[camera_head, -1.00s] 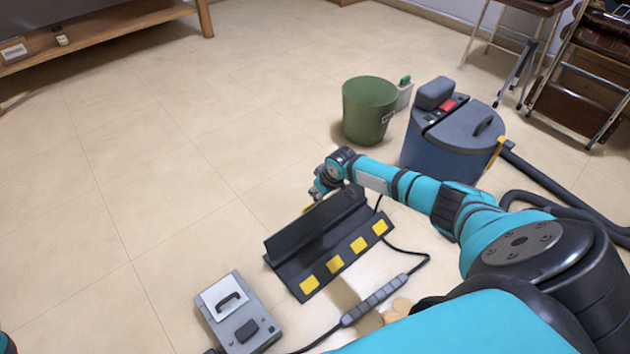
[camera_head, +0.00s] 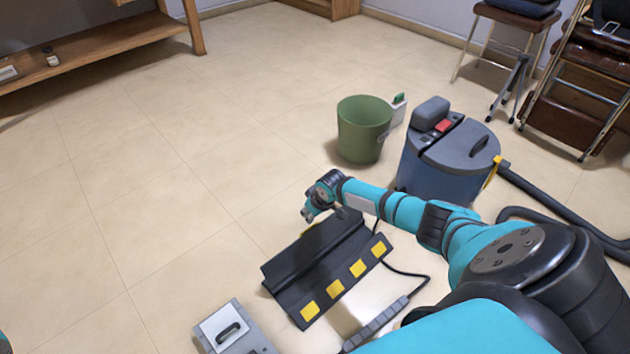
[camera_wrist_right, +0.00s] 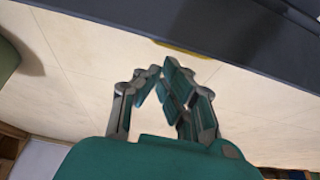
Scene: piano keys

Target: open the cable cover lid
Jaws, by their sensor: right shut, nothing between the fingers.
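The black cable cover (camera_head: 345,285) lies on the floor in the head view, with yellow squares along its near right strip. Its lid (camera_head: 300,250) is the dark panel on the far left side, and it looks tilted up from the strip. My right gripper (camera_head: 308,213) is just beyond the lid's far edge, at its upper end. In the wrist view my right gripper (camera_wrist_right: 165,85) is shut and empty, with a dark panel (camera_wrist_right: 220,30) across the top, a yellow patch on its edge. Contact between them cannot be told. My left gripper is not in view.
A green bin (camera_head: 363,130) and a blue vacuum (camera_head: 450,160) with a hose stand beyond my right arm. A grey box (camera_head: 232,332) lies at the near left, and a cable with a thick grey section (camera_head: 378,322) runs near the cover. Floor to the left is clear.

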